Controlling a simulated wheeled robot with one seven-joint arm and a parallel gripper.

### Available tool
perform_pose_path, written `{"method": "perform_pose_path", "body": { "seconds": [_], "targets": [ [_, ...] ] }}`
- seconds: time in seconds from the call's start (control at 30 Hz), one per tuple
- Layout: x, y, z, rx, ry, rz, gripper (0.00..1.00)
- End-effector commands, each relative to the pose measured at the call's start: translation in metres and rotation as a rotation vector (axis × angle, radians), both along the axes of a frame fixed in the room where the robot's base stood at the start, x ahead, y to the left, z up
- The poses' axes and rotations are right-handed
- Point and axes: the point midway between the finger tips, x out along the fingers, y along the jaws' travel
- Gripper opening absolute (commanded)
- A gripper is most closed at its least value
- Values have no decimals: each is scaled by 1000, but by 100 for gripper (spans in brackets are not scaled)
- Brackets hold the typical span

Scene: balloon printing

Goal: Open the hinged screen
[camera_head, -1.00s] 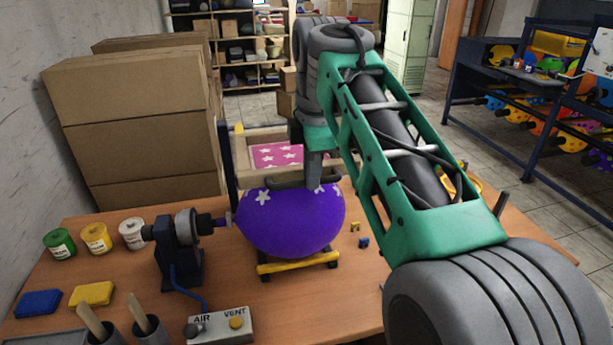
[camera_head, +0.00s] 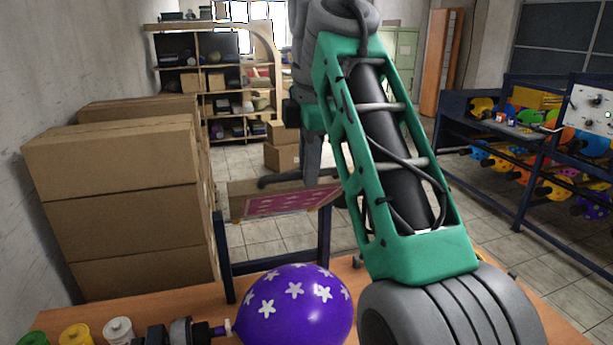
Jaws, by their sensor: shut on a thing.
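The hinged screen has a pale wooden frame (camera_head: 238,205) and pink mesh with white stars (camera_head: 290,202). It is raised and tilted up behind the balloon, clear of it. My gripper (camera_head: 311,170) is shut on the dark handle (camera_head: 275,181) at the screen's upper edge; the arm partly hides the screen's right side. The purple balloon (camera_head: 294,310) sits below and in front, with white stars printed on its top.
A dark blue stand (camera_head: 325,238) carries the screen. Stacked cardboard boxes (camera_head: 110,195) rise close on the left. Paint jars (camera_head: 118,330) stand at the table's front left. The tiled floor behind is mostly open.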

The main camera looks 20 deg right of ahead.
Motion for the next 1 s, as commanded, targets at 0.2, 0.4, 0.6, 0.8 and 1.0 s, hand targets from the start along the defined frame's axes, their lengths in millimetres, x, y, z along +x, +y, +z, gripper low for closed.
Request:
{"method": "perform_pose_path", "body": {
  "seconds": [0.2,0.4,0.6,0.8,1.0],
  "targets": [
    [4,8,-6,1,8,15,0],
    [4,13,-6,1,9,26,18],
    [3,14,-5,0,7,30,35],
    [3,15,-3,0,6,31,36],
    [2,15,-3,0,5,31,36]
  ]
}}
